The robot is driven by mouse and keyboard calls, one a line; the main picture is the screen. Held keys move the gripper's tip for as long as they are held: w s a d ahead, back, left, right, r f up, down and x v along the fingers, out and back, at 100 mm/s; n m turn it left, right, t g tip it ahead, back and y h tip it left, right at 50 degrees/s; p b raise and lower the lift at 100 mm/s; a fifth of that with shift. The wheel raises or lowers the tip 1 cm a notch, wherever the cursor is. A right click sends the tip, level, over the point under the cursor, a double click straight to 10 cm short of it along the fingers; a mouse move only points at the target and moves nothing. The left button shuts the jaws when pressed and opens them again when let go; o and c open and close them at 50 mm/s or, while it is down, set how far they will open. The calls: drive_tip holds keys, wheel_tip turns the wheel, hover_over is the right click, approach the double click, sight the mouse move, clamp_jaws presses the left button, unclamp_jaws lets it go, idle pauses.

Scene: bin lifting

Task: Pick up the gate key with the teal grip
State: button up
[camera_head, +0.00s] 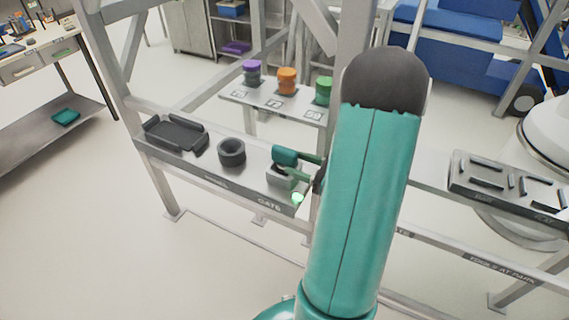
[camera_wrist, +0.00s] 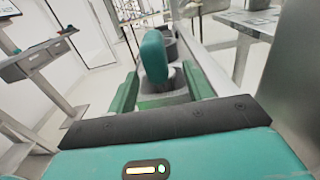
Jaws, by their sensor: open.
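The gate key's teal grip (camera_head: 285,156) stands upright above a grey block (camera_head: 280,180) at the right end of the shelf marked GATE. In the wrist view the teal grip (camera_wrist: 154,57) is a rounded upright piece, with a grey base below it. My gripper (camera_head: 299,166) is open, its green fingers coming in from the right at the key. In the wrist view one finger lies on each side of the key, with a visible gap to each. The key's lower part is partly hidden by the fingers in the head view.
A black tray (camera_head: 175,135) and a dark ring-shaped holder (camera_head: 231,152) stand left on the same shelf. Purple (camera_head: 252,70), orange (camera_head: 287,80) and green (camera_head: 323,90) capped pieces stand on a shelf behind. Frame posts rise around. My arm hides the middle.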

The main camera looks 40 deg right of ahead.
sight(284, 160)
drive_tip(key=x, duration=0.5)
drive_tip(key=shift+s+a+f, duration=0.1)
drive_tip(key=shift+a+f, duration=0.05)
drive_tip(key=shift+f, duration=0.05)
drive_tip(key=c, duration=0.9)
drive_tip(key=shift+r, duration=0.1)
